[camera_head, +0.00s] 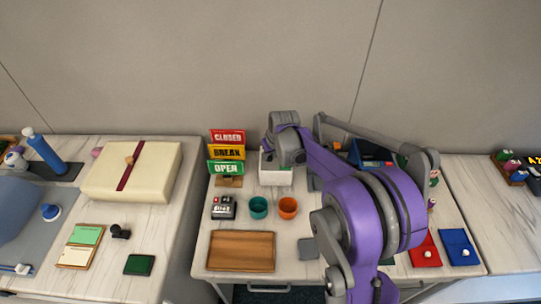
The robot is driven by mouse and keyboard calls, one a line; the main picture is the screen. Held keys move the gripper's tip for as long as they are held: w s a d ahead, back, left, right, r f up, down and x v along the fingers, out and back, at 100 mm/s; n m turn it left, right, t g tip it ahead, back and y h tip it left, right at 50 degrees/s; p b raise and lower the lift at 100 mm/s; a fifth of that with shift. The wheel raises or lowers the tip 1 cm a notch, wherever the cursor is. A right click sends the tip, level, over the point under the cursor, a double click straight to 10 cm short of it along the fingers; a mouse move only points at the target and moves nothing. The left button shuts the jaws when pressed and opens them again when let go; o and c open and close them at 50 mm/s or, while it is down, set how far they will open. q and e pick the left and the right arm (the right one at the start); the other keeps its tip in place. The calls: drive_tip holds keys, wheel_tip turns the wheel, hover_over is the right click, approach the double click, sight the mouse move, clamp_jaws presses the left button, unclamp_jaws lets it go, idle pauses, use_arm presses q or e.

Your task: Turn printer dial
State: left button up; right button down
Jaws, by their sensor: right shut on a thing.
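A white box-shaped unit (276,176), which looks like the printer, stands at the back of the middle table, beside the sign stand. My right gripper (284,157) is at its top, below the grey end of my purple arm. The gripper is shut on a small part there, which I take to be the dial. The dial itself is hidden by the gripper, so its setting cannot be seen. My left gripper is not in view.
Closed, break and open signs (226,152) stand left of the unit. A small display device (223,208), a teal cup (258,208), an orange cup (288,207) and a wooden board (241,251) lie in front. My right arm covers much of the table's right half.

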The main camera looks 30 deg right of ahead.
drive_tip(key=m+h, duration=0.1)
drive_tip(key=m, duration=0.2)
drive_tip(key=shift+a+b, duration=0.15)
drive_tip(key=shift+b, duration=0.2)
drive_tip(key=shift+w+m+g+h, duration=0.1)
drive_tip(key=shift+m+g+h, duration=0.45)
drive_tip(key=shift+m, duration=0.95)
drive_tip(key=c, duration=0.7)
unclamp_jaws()
drive_tip(key=shift+r, duration=0.1)
drive_tip(key=v, duration=1)
drive_tip(key=shift+s+a+r, duration=0.2)
drive_tip(key=shift+r, duration=0.05)
